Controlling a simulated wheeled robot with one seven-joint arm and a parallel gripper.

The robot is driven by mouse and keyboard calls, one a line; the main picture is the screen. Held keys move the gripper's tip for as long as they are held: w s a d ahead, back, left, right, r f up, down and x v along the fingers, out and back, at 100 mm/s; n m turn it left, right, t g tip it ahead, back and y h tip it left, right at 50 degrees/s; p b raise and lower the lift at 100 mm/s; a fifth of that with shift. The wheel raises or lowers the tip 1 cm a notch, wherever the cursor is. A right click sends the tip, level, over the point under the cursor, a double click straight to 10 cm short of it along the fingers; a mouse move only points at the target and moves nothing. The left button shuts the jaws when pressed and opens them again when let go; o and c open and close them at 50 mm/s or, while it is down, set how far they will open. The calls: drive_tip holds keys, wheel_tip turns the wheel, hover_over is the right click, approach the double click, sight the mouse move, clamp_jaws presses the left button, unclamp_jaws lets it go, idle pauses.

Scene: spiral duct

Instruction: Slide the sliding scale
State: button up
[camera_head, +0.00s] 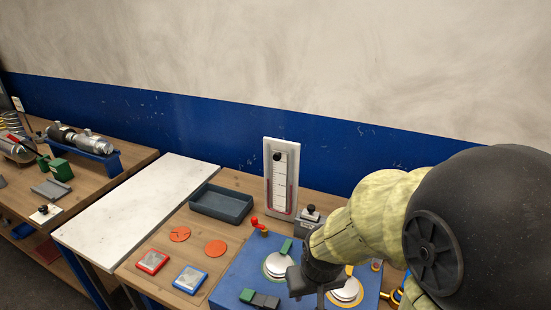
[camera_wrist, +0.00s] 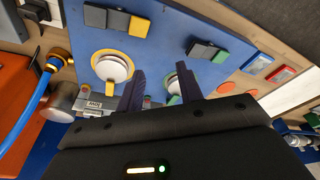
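The sliding scale (camera_head: 281,180) is a white upright panel with a black round knob (camera_head: 277,156) near its top, tick marks, and a red outline on its lower part. It stands at the back of the table against the blue wall band. My gripper (camera_head: 305,287) is in front and to the right of the scale, low over the blue panel and clear of the knob. In the wrist view, the two dark fingers of my gripper (camera_wrist: 160,82) are spread apart with nothing between them. The scale is not visible in the wrist view.
A dark tray (camera_head: 221,204) sits left of the scale. A small block with a black knob (camera_head: 309,214) stands to its right. A white slab (camera_head: 140,205) lies farther left, mostly bare.

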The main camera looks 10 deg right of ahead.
drive_tip(key=shift+o, duration=1)
drive_tip(key=w+a+r+m+t+h+b, duration=0.1)
drive_tip(key=w+a+r+m+t+h, duration=0.1)
drive_tip(key=w, duration=0.7)
drive_tip(key=w+a+r+m+t+h+b, duration=0.1)
drive_tip(key=w+a+r+m+t+h, duration=0.1)
drive_tip(key=w+t, duration=0.4)
drive_tip(key=w+a+r+m+t+h+b, duration=0.2)
drive_tip(key=w+a+r+t+h, duration=0.2)
drive_tip(key=w, duration=0.8)
drive_tip(key=shift+a+r+m+h, duration=0.3)
drive_tip(key=shift+a+m+h, duration=0.1)
drive_tip(key=shift+a+h, duration=0.55)
drive_tip(key=shift+w+d, duration=0.1)
drive_tip(key=p, duration=0.5)
approach(276, 158)
drive_tip(key=x, duration=0.9)
drive_tip(key=shift+d, duration=0.1)
